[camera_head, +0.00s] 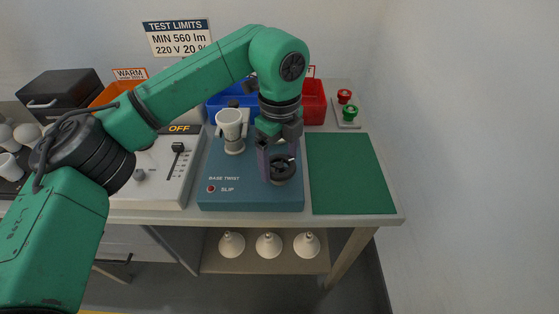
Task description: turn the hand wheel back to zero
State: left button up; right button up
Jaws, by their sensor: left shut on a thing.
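The hand wheel (283,175) is a dark round wheel on the right part of the blue base twist box (225,196). My left gripper (277,172) points down over it, with its fingers at the wheel and shut on it. The gripper hides part of the wheel, and I cannot read its angle. A white bulb-like piece (231,124) stands upright on the same box, left of the gripper. A red lamp marked SLIP is at the box's front left. My right gripper is not in view.
A green mat (345,172) lies clear at the right. A white panel (160,170) with a slider and an OFF display is at the left. Blue and red bins (313,103) stand behind. Red and green buttons (350,112) are at the back right. Several bulbs lie below the table.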

aim_at(279, 164)
pick_arm(q)
jog(key=n+b, duration=0.2)
jog(key=n, duration=0.4)
jog(key=shift+w+n, duration=0.1)
jog(key=shift+n, duration=0.2)
jog(key=n+b, duration=0.1)
jog(key=n, duration=0.4)
jog(key=shift+r+n, duration=0.15)
jog(key=shift+n, duration=0.25)
jog(key=shift+b, duration=0.3)
jog(key=o, duration=1.1)
jog(key=shift+c, duration=0.2)
notch_tip(279, 164, up, 14)
jog(key=p, duration=0.2)
jog(key=shift+r+p, duration=0.25)
jog(key=shift+p, duration=0.05)
